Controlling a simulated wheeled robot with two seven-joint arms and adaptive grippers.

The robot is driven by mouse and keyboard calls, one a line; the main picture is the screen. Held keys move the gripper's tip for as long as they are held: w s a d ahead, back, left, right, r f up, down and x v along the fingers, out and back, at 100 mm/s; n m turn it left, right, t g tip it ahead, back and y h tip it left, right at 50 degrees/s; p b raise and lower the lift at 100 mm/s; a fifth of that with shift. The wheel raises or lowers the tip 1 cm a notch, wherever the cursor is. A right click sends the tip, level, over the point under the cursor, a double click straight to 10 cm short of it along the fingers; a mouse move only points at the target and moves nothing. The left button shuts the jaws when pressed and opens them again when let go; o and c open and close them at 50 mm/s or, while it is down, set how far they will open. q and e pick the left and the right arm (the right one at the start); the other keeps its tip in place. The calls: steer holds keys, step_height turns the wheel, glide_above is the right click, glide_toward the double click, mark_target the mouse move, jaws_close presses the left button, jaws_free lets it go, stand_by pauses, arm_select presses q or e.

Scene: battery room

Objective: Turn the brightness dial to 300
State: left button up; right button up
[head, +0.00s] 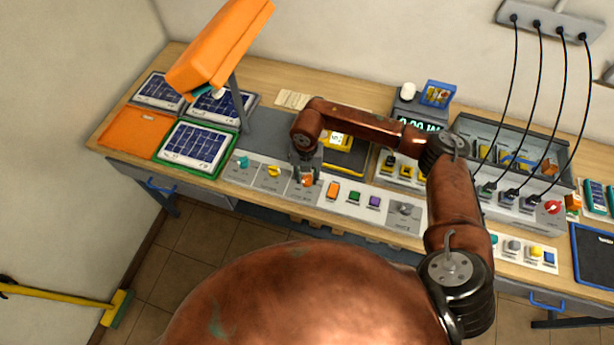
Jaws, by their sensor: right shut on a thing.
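A panel strip along the front of the bench carries a teal dial (243,162), a yellow dial (273,171) and an orange dial (308,181). Their labels and scale marks are too small to read, so I cannot tell which is the brightness dial or its setting. My right gripper (305,176) points down at the orange dial and is shut on it; its fingers hide part of the dial. My left gripper is not in view.
An orange lamp (220,45) leans over solar panels (193,146) at the left. Right of the dials are coloured buttons (354,198) and a grey knob (404,209). A grey digital display (420,124) and a charging rack (470,128) with black cables stand behind my right arm.

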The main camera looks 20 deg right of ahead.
mark_target(307, 177)
steer(key=o, duration=1.1)
steer(key=shift+o, duration=0.3)
step_height(307, 177, up, 12)
